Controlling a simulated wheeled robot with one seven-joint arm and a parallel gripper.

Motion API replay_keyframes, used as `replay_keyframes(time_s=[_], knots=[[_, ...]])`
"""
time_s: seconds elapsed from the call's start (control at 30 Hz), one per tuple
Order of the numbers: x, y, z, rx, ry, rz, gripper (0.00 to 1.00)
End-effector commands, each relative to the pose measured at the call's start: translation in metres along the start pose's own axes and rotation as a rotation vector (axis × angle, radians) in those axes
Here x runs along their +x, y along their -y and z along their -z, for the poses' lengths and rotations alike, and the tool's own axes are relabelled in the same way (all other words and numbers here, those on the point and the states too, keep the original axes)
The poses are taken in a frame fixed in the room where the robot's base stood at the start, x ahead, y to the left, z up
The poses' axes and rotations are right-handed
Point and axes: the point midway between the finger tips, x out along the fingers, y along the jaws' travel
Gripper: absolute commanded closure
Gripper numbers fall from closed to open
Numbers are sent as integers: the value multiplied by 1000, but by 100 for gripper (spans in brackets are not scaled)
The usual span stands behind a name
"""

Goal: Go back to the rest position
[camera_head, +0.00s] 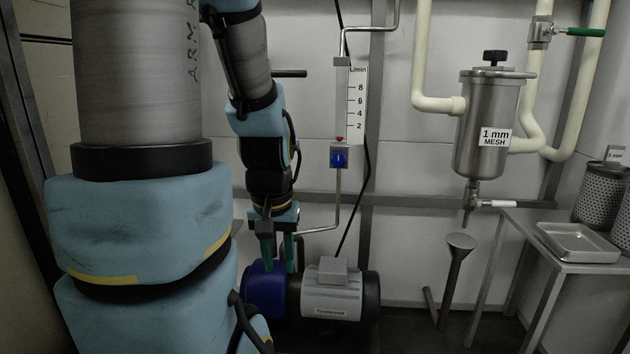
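My gripper (278,262) hangs at the end of my blue and grey arm, left of the picture's middle. Its two green fingers point down and stand apart, with a gap between them. I see nothing held in them. The fingers show in front of the blue end of a pump (265,290); whether they touch it or the pipe behind them, I cannot tell. My arm's large near links cover the left of the view.
A flow meter (341,100) with a blue knob (339,157) is on the wall. A steel strainer (489,130) with pale pipes hangs right, above a funnel (461,242). A metal table (540,236) at right holds a tray (578,256) and perforated baskets (601,192).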

Motion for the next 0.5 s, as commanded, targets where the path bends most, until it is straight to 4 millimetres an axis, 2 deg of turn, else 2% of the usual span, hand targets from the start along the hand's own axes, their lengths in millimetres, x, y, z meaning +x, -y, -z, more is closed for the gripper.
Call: replay_keyframes(time_s=[0.03, 0.27, 0.5], knots=[[-21, 0, 3, 1, 0, 0, 64], [-78, -1, 12, 2, -2, 1, 64], [-152, -1, 22, 2, -2, 1, 64]])
